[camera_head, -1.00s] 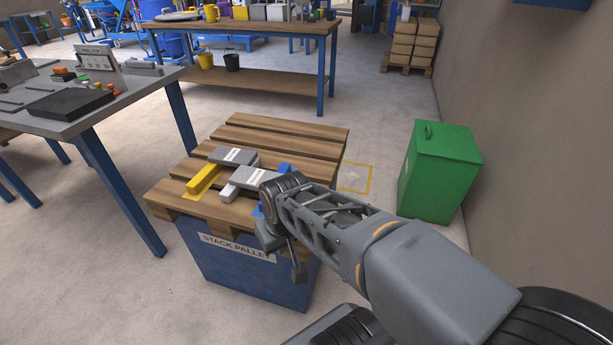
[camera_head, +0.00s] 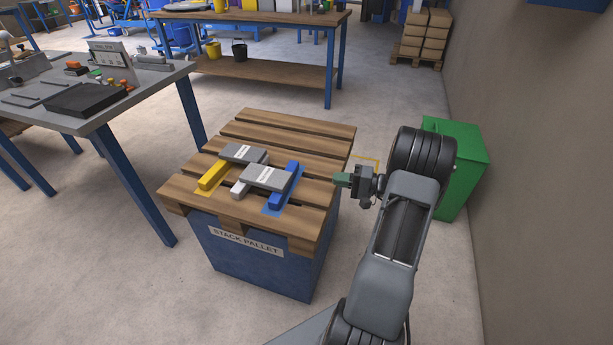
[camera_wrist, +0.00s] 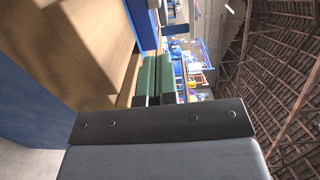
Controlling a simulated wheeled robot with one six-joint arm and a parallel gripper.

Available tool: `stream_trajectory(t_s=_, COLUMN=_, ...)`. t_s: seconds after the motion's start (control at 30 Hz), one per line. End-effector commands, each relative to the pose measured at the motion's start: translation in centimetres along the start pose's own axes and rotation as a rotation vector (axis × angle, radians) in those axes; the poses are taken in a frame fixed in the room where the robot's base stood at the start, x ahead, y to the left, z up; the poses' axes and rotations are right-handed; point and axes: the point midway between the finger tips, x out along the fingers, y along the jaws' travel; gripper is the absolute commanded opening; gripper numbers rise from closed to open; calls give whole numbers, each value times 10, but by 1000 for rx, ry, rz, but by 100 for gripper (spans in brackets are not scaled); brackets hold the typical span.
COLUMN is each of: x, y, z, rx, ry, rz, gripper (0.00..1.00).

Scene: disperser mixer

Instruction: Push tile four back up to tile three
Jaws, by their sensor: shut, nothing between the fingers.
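The labels are too small to read, so I cannot tell which tile is four. My gripper (camera_head: 342,180) is shut and empty, with green fingers, at the pallet's right edge, apart from the tiles. Its fingers also show in the wrist view (camera_wrist: 156,78).
The pallet sits on a blue base labelled STACK PALLET (camera_head: 260,262). A green bin (camera_head: 465,165) stands behind my arm at the right. A grey-topped table (camera_head: 120,95) is at the left. The pallet's back slats are bare.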

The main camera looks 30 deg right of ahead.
Motion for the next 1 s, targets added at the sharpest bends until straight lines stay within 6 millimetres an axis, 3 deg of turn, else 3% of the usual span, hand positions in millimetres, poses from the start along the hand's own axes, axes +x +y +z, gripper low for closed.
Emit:
stream_trajectory(t_s=0.17, x=12, y=2, z=-6, rx=-10, ry=25, rz=-24, gripper=0)
stream_trajectory(t_s=0.63, x=97, y=1, z=-5, rx=-7, ry=23, rz=-21, gripper=0)
stream_trajectory(t_s=1.0, x=120, y=0, z=19, rx=-7, ry=25, rz=-21, gripper=0)
